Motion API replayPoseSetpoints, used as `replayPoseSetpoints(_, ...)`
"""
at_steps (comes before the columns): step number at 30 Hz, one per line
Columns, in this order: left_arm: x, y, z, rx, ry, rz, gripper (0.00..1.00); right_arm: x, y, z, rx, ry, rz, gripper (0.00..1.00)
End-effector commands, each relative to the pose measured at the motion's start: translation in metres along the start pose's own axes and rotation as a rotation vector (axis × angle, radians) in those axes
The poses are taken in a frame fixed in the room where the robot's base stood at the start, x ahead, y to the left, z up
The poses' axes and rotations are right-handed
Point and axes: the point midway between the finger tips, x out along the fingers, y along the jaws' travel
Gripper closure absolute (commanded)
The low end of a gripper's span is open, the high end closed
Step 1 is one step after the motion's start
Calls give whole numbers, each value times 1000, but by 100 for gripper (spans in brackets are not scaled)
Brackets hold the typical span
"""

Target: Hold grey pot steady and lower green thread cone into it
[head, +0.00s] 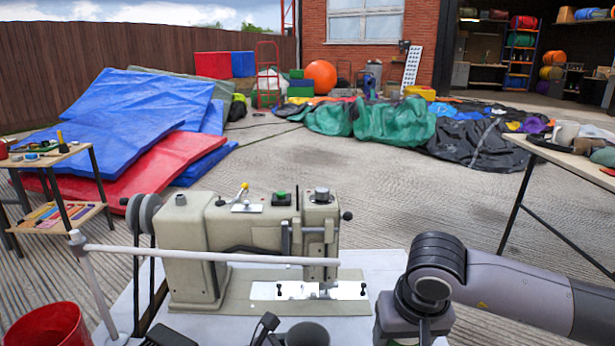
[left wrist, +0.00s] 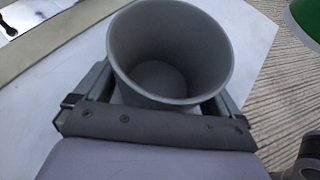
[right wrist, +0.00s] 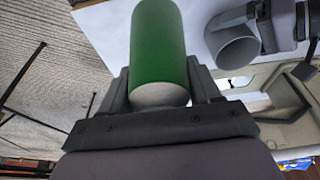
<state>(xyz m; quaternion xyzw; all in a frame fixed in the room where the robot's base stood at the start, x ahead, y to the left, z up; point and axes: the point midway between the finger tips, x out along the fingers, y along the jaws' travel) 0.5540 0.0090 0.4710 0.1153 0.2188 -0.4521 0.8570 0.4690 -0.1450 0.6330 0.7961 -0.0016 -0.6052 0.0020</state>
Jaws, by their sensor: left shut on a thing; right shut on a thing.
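The grey pot (head: 306,334) shows at the bottom edge of the head view, on the white table in front of the sewing machine. In the left wrist view the pot (left wrist: 150,95) is open at the top and empty inside. My left gripper (left wrist: 160,100) is shut on it, one finger on each side. My right gripper (right wrist: 160,92) is shut on the green thread cone (right wrist: 158,42) near its pale end. The cone is apart from the pot (right wrist: 236,52) in the right wrist view. A green edge of the cone (left wrist: 307,18) shows in the left wrist view.
A beige sewing machine (head: 250,245) stands on the white table (head: 370,268), with a pale horizontal bar (head: 210,256) in front. A red bucket (head: 48,328) is at the lower left. A side table (head: 575,158) stands at right. Bare tabletop shows around the pot.

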Motion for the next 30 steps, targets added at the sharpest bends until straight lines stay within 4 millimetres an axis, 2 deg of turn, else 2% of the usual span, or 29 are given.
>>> replayPoseSetpoints(30, 0, 0, -1, 0, 2, 0, 20, 1, -34, -24, -1, 2, 2, 98)
